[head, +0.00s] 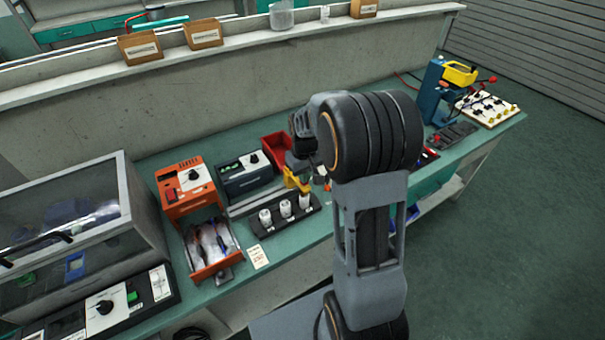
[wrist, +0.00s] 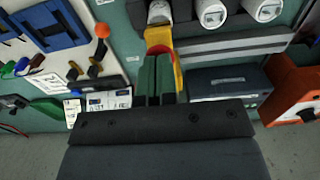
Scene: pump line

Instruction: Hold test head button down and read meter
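A yellow piece that looks like the test head (head: 296,180) stands at the right end of the black rack in the head view. In the wrist view the yellow piece (wrist: 178,72) curves around the right side of my fingertips, with a red part (wrist: 158,49) just past them. My gripper (wrist: 158,62) has its two green fingers side by side, close together, with nothing visible between them. I cannot tell whether the tips touch the red part. A dark box with a white face and knob (head: 246,172), perhaps the meter, stands left of it; its reading is illegible.
The black rack (head: 268,229) holds white cylinders. An orange device (head: 184,187) with an open drawer stands left, beside a clear-sided cabinet (head: 70,215). A red bin (head: 277,150) sits behind the rack. A blue press (head: 436,90) and a white board (head: 490,107) stand at far right.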

